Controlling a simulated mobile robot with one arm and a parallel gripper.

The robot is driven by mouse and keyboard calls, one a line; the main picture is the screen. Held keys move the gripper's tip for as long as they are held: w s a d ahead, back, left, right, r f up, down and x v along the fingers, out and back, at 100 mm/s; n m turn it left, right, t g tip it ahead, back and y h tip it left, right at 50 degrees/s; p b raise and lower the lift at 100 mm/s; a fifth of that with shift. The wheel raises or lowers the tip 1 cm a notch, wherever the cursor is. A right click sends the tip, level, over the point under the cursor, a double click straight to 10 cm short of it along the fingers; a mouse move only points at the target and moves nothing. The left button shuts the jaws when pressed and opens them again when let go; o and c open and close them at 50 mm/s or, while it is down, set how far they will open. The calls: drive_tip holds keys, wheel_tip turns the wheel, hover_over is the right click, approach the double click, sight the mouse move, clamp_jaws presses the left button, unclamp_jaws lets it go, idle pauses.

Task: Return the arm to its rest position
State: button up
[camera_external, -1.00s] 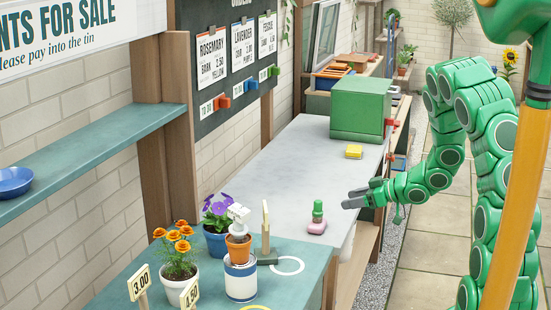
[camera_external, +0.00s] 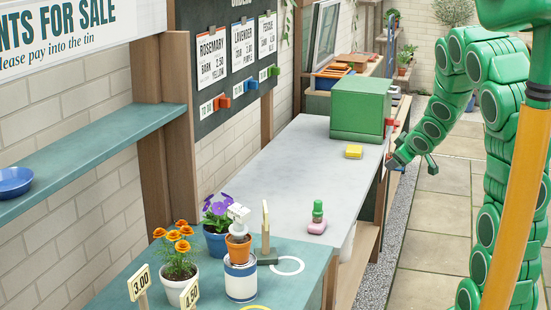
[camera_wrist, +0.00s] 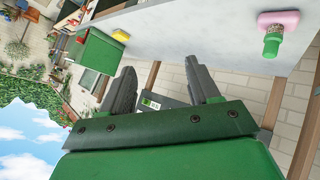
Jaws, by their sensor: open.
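My green arm is raised on the right side of the external view, above the paved path. My gripper (camera_external: 396,162) is beside the right edge of the grey bench (camera_external: 285,165), below the green box. In the wrist view my gripper (camera_wrist: 165,92) shows two dark fingers spread apart with nothing between them.
Potted flowers (camera_external: 178,257) stand on the teal counter (camera_external: 305,257). The paved path (camera_external: 415,235) at right is clear.

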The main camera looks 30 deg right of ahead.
drive_tip(key=s+a+r+m+g+h, duration=0.1)
drive_tip(key=s+r+m+g+h, duration=0.25)
drive_tip(key=s, duration=0.85)
drive_tip(key=s+a+g+y, duration=0.1)
drive_tip(key=s+a+g, duration=0.1)
drive_tip(key=s+a, duration=0.3)
drive_tip(key=s+a+r+m+g+y, duration=0.1)
drive_tip(key=s+a, duration=0.4)
drive_tip(key=s, duration=0.8)
drive_tip(key=s+a+r+g+y, duration=0.1)
drive_tip(key=s+a+g+y, duration=0.2)
drive_tip(key=s, duration=0.6)
drive_tip(key=shift+s+a+m+g, duration=0.35)
drive_tip(key=shift+a+g, duration=0.6)
drive_tip(key=shift+a, duration=0.15)
drive_tip(key=shift+r, duration=0.1)
